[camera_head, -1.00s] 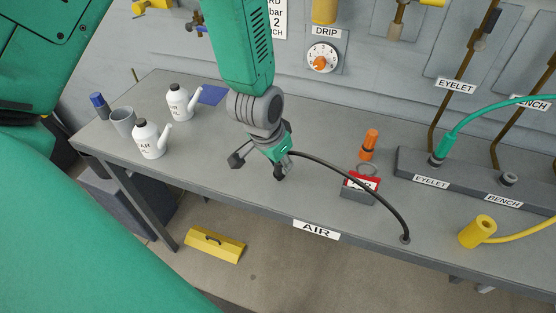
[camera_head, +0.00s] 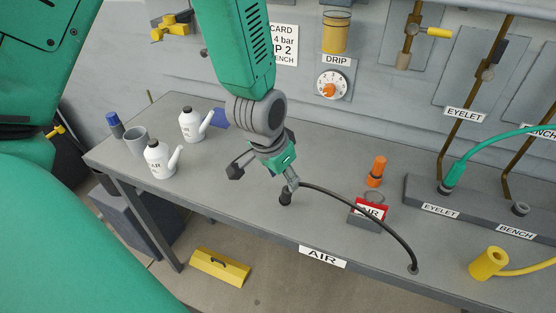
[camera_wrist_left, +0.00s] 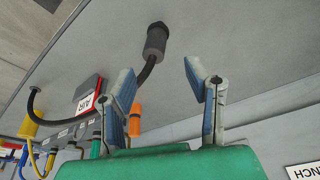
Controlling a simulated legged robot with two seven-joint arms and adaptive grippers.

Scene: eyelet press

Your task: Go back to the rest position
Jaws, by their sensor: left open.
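My left gripper (camera_head: 263,180) hangs over the grey bench (camera_head: 240,209), left of its middle. Its two fingers (camera_wrist_left: 160,85) are spread wide with nothing held between them in the left wrist view. My right gripper does not show in either view.
Two white oil cans (camera_head: 160,160), a grey cup (camera_head: 136,142) and a blue-capped item (camera_head: 115,125) stand at the bench's left. Right are a red AIR sign (camera_head: 370,208), an orange bottle (camera_head: 376,172), a connector rail (camera_head: 465,206) and a yellow fitting (camera_head: 488,263). The wall carries panels behind.

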